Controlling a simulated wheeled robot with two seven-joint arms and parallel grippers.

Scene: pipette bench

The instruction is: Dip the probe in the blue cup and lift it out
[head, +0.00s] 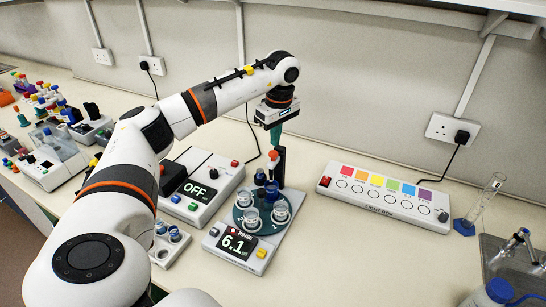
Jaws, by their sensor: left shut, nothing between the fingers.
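My left gripper (276,131) points down above the meter with the round turntable, its teal fingers closed. A black upright piece with a red spot (278,165) stands just below the fingertips, at the back of the turntable. I cannot tell whether this is the probe or its holder, nor whether the fingers touch it. The turntable (240,224) carries several clear cups. A dark blue cup (271,190) sits at its back, close to the black piece. The meter's display (237,243) reads 6.1. My right gripper is out of view.
A box reading OFF (200,190) stands left of the meter. A light box with coloured squares (385,197) stands to the right. A measuring cylinder (484,200) and a sink (505,255) are at far right. The bench front right of the meter is clear.

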